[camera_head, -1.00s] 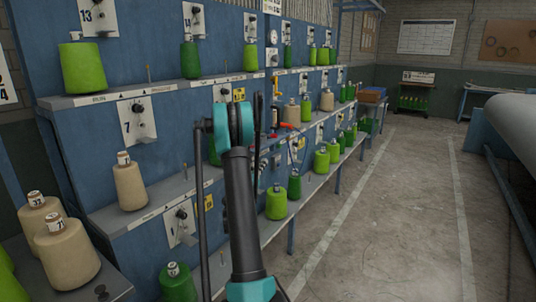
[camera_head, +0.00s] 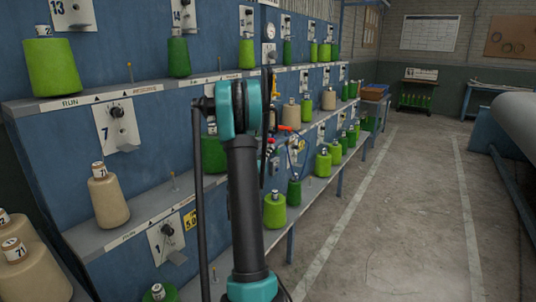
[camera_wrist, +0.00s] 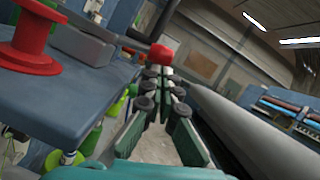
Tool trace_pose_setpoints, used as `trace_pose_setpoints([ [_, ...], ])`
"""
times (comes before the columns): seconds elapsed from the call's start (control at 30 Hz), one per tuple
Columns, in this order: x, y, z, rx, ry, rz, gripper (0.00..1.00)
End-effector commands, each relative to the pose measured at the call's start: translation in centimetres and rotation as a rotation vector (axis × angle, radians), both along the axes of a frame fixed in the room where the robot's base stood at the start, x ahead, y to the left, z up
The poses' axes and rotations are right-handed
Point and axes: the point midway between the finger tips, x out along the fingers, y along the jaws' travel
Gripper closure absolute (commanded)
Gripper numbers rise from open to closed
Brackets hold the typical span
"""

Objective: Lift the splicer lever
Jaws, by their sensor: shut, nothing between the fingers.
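In the wrist view a red knob (camera_wrist: 161,54) shows just beyond the fingertips of my gripper (camera_wrist: 165,74). It may be the end of the splicer lever; I cannot tell whether the fingers touch it. My gripper is shut and empty. A grey block (camera_wrist: 85,46) and a red flanged spool-like part (camera_wrist: 27,45) sit on a blue-grey shelf to the left of it. In the head view a small orange-red handle (camera_head: 284,128) shows just right of my arm, among fittings on the rack. My arm hides part of that area, and my fingers cannot be made out there.
The blue rack (camera_head: 70,150) runs along the left with green and beige yarn cones, such as a beige cone (camera_head: 108,200), on its shelves. A long grey roller (camera_wrist: 235,115) lies right of my gripper in the wrist view. The floor aisle (camera_head: 390,220) is clear.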

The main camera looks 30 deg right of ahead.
Motion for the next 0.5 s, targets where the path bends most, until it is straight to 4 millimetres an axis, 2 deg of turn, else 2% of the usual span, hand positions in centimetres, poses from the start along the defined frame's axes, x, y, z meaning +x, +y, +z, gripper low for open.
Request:
trace_pose_setpoints([
  [0.5, -0.06, -0.05, 0.37, -0.009, 0.021, 0.0, 1.0],
])
